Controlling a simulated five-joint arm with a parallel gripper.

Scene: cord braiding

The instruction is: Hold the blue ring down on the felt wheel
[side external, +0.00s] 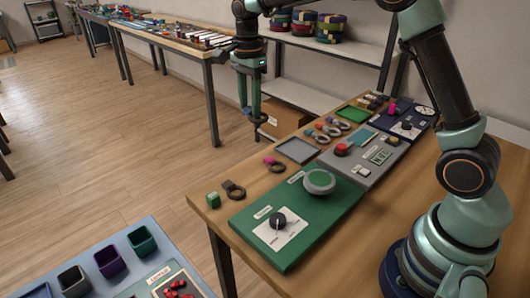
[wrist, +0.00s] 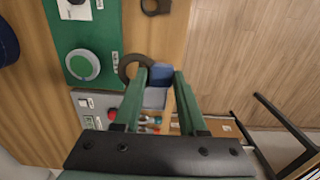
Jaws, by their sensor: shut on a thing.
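My gripper (side external: 253,112) hangs in the air beyond the table's back edge in the side view. In the wrist view my gripper (wrist: 166,72) has a blue block between its fingers, with a dark ring (wrist: 134,67) sticking out to the left; together they look like the blue ring. The ring is small and hard to make out in the side view. The felt wheel (side external: 319,181) appears to be the green-topped, grey-rimmed disc on the green panel; it also shows in the wrist view (wrist: 82,66). The ring is apart from the wheel.
The green panel (side external: 264,250) also carries a black knob (side external: 278,220). A dark ring with a green block (side external: 213,199), a pink-tabbed ring (side external: 275,164), a shallow grey tray (side external: 298,151) and several other rings lie along the table's back edge. A grey panel (side external: 352,167) stands beside the green one.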

